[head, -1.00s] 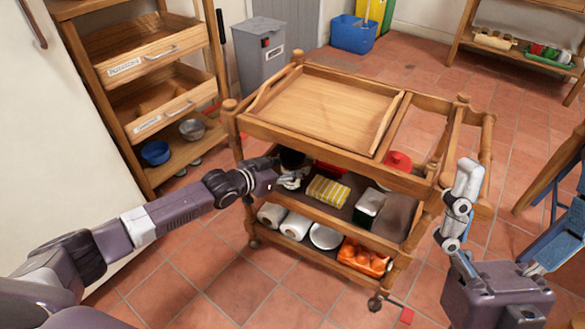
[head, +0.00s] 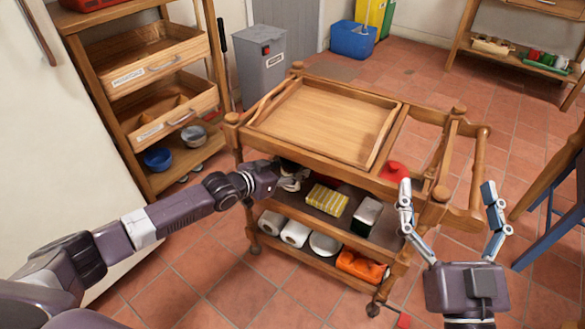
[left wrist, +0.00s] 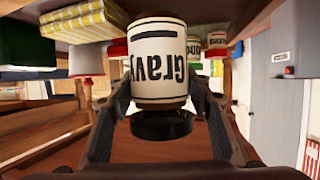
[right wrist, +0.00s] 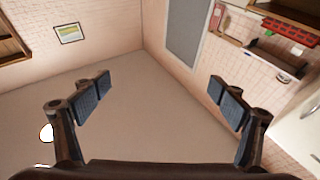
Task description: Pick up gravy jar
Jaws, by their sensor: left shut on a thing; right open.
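The gravy jar (left wrist: 158,65) has a white label reading "Gravy" and a black lid. It appears upside down in the left wrist view, as do the surroundings. My left gripper (left wrist: 160,92) is shut on it, one finger on each side. In the head view my left gripper (head: 291,180) is at the left end of the trolley's middle shelf, under the top. There the jar is mostly hidden; I cannot tell whether it touches the shelf. My right gripper (head: 447,190) is open and empty in front of the trolley's right end; its spread fingers show in the right wrist view (right wrist: 160,88).
The wooden trolley (head: 262,133) carries a tray (head: 325,118) on top. A yellow striped cloth (head: 327,200) and a green-and-white box (head: 366,215) are on its middle shelf. White rolls (head: 295,232) and an orange item (head: 360,266) lie below. Open floor is in front.

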